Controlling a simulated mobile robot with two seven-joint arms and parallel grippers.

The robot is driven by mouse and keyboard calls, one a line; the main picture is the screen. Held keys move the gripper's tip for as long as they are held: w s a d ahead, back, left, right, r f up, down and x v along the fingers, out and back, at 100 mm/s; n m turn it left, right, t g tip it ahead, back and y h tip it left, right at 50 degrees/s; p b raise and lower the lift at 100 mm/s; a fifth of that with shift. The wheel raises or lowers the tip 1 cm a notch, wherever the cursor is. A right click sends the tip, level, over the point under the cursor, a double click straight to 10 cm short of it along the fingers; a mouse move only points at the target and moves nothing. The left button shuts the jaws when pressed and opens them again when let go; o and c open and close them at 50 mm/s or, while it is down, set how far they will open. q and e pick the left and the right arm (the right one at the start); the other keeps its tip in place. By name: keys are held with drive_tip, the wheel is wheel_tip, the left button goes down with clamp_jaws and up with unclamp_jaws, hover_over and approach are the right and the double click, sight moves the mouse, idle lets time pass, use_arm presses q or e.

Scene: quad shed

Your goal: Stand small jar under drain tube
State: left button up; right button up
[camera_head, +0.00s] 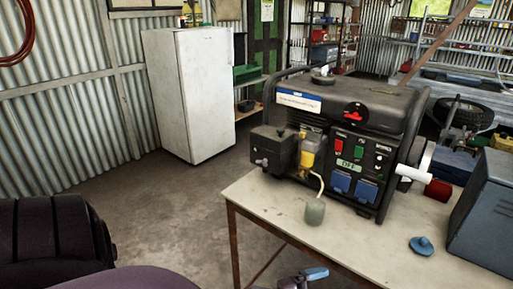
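A small greenish-grey jar (315,212) stands upright near the front edge of the pale table (262,196), in front of a black generator (360,112). A thin whitish drain tube (320,183) curves down from the yellow bowl (307,156) on the generator's left side. Its lower end meets the jar's mouth in the picture; I cannot tell whether it is inside, above or just behind the rim. No gripper touches the jar.
A blue knobbed piece (421,246) lies on the table, right of the jar. A blue-grey metal box (485,215) stands at the right edge. A grey and blue piece (304,279) shows low before the table. A white fridge (193,95) stands behind; open floor lies left.

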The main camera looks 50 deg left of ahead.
use_arm(q)
drive_tip(key=s+a+f+n+g+y, duration=0.2)
drive_tip(key=s+f+n+g+y, duration=0.1)
drive_tip(key=s+f+n, duration=0.2)
drive_tip(key=s+a+f+n+g+y, duration=0.2)
drive_tip(key=s+a+f+n+y, duration=0.1)
drive_tip(key=s+f+n, duration=0.3)
drive_tip(key=s+n+y, duration=0.1)
drive_tip(key=s+n, duration=0.1)
drive_tip(key=s, duration=0.1)
drive_tip(key=shift+a+g, duration=0.3)
drive_tip(key=shift+g, duration=0.1)
use_arm(e)
drive_tip(key=shift+a, duration=0.1)
use_arm(q)
drive_tip(key=shift+r, duration=0.1)
drive_tip(key=shift+s+a+r+p, duration=0.1)
drive_tip(key=shift+r+p, duration=0.25)
drive_tip(key=shift+p, duration=0.25)
drive_tip(key=shift+s+a+r+p, duration=0.1)
drive_tip(key=shift+r+p, duration=0.25)
drive_tip(key=shift+p, duration=0.2)
use_arm(e)
drive_tip(key=shift+s+r, duration=0.4)
drive_tip(key=shift+r, duration=0.15)
drive_tip(key=shift+r, duration=0.1)
